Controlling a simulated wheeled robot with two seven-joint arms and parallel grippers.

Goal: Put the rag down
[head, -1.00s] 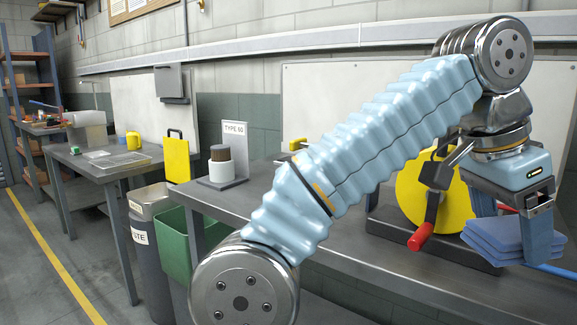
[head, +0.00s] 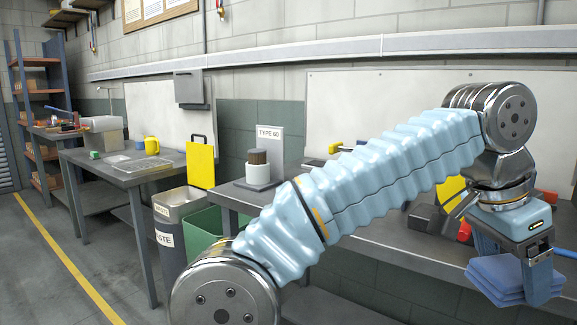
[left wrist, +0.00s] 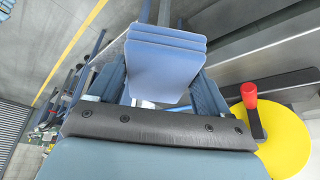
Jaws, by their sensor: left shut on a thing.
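The rag (head: 497,275) is a folded stack of blue cloth layers. My left gripper (head: 522,278) is shut on it, at the right of the head view. It hangs in front of the bench edge, with no surface seen touching it. In the left wrist view the rag (left wrist: 165,68) sits between the two fingers, its layers lying flat together. My right gripper is not in view.
The grey bench (head: 385,240) runs behind my left arm. A yellow disc (left wrist: 285,140) with a red handle (left wrist: 249,95) is near the gripper. A green bin (head: 200,232), waste bin (head: 178,205) and yellow board (head: 200,165) are left of it.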

